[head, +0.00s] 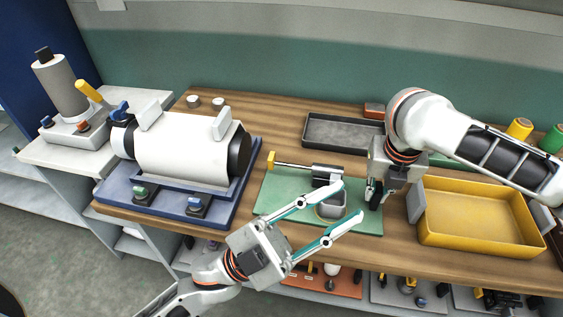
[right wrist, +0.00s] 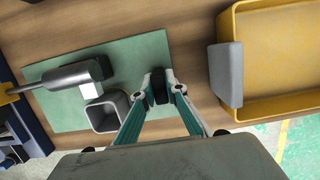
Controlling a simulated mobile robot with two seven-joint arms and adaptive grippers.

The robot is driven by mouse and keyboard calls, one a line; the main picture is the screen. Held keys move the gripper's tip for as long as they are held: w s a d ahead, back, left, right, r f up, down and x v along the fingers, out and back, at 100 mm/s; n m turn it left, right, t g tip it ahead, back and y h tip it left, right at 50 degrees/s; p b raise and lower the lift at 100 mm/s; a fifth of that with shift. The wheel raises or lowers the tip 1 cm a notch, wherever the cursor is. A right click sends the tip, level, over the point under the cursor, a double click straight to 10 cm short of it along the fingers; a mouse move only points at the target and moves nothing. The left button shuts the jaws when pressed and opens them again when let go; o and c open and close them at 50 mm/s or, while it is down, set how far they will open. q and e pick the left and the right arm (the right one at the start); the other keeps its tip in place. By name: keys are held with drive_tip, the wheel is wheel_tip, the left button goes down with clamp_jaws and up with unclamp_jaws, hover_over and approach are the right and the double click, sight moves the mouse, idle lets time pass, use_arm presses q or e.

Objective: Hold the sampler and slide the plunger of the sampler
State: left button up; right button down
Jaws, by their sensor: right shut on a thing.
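The sampler's grey barrel (head: 325,172) lies above a green mat (head: 279,205), with its yellow-ended plunger (head: 273,158) pointing left. It also shows in the right wrist view (right wrist: 68,77). A square grey cup (head: 332,203) stands beside the barrel. My right gripper (head: 374,193) points down at the mat's right side, shut on a small black piece (right wrist: 159,86); whether this joins the sampler is unclear. My left gripper (head: 351,200) is open and empty, its fingers spread in front of the cup and partly covering it.
A yellow tray (head: 480,243) is to the right and a dark tray (head: 345,132) behind the mat. A large white roller machine (head: 185,148) stands on a blue base at left. Two small knobs are at the back. The wooden table's front edge is below the mat.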

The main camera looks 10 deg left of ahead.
use_arm(q)
drive_tip(key=s+d+r+m+g, duration=0.3)
drive_tip(key=s+d+m+g, duration=0.15)
drive_tip(key=m+g, duration=0.65)
drive_tip(key=m+t+y, duration=0.3)
drive_tip(key=t+y, duration=0.1)
drive_tip(key=y, duration=2)
approach(271, 156)
drive_tip(key=shift+x, duration=4.1)
